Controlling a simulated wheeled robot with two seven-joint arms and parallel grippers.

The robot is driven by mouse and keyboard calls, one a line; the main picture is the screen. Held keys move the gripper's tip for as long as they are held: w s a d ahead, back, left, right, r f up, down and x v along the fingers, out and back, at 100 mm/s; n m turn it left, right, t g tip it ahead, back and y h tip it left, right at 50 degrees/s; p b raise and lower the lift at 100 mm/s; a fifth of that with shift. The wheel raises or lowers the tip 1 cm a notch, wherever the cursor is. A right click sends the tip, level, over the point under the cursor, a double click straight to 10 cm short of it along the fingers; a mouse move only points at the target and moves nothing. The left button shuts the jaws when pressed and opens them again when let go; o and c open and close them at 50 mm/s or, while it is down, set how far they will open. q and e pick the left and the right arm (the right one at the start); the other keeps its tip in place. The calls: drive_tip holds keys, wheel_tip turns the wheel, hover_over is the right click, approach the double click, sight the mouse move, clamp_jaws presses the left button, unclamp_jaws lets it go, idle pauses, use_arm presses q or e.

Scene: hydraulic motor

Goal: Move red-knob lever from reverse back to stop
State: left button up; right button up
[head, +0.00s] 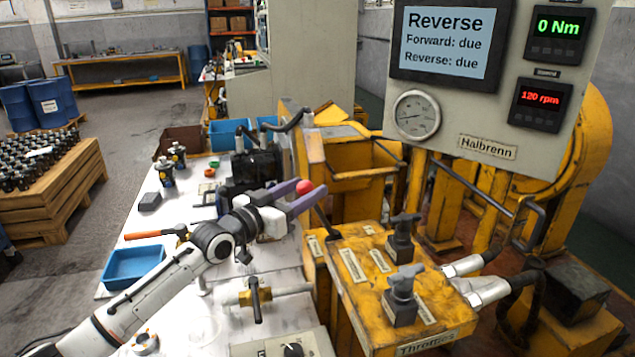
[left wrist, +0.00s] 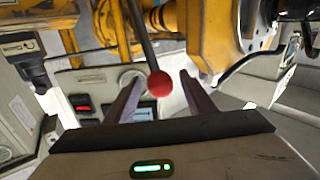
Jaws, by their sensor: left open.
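The red knob (head: 304,187) sits at the top of a dark lever (head: 324,219) that rises from the yellow control box (head: 385,270). My left gripper (head: 314,196) is open, with its purple-grey fingers at the knob. In the left wrist view the red knob (left wrist: 160,84) shows between the two open fingertips (left wrist: 160,80), with a gap on each side. The dark lever shaft (left wrist: 141,35) runs up from it. The display screen (head: 443,42) reads "Reverse". My right gripper is not in view.
Two grey-handled valves (head: 404,285) stand on the yellow box, right of the lever. The white bench (head: 190,225) holds a blue tray (head: 133,265), a brass-fitted valve (head: 256,297) and a black motor (head: 255,165). The instrument panel (head: 490,125) hangs above the box.

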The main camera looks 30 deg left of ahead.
use_arm(q)
drive_tip(key=shift+w+d, duration=0.2)
drive_tip(key=shift+w, duration=2.1)
clamp_jaws()
